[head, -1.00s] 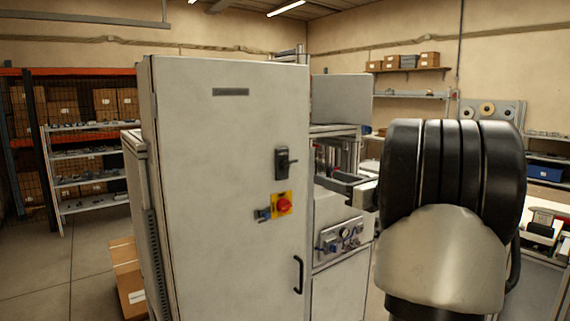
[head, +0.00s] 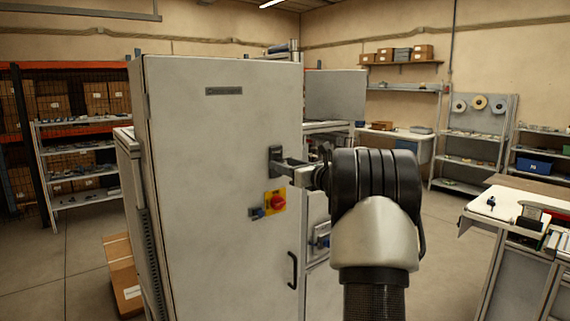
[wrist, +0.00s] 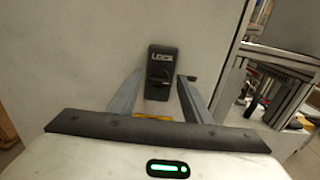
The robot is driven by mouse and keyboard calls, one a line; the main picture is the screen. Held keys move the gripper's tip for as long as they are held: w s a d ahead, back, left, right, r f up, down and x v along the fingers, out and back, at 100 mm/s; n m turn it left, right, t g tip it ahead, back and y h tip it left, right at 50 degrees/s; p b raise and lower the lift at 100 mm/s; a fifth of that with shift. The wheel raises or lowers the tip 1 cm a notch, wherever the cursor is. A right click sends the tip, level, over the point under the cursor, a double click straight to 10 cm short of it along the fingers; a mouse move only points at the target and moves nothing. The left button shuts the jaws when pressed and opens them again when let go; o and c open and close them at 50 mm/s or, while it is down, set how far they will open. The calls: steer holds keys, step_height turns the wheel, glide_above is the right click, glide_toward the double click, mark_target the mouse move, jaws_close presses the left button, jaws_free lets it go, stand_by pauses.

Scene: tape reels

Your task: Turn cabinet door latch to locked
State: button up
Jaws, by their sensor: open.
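The cabinet door (head: 215,150) is a tall pale grey panel and looks shut. Its latch (head: 273,153) is a dark plate near the right edge, with a lettered top in the wrist view (wrist: 163,58). My gripper (head: 287,166) is open, its fingers pointing at the latch from the right. In the wrist view the fingertips (wrist: 160,76) stand on either side of the latch. A small dark piece (wrist: 192,78), perhaps the lever's end, shows by the right fingertip. Whether the fingers touch the latch, and the lever's exact angle, I cannot tell.
A red rotary switch on a yellow plate (head: 275,202) sits just below the latch. A black door handle (head: 293,270) is lower down. Machinery (wrist: 275,80) stands right of the door. Open floor (head: 440,235) lies further right.

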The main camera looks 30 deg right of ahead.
steer(key=shift+w, duration=0.2)
steer(key=c, duration=1.1)
steer(key=shift+o, duration=0.2)
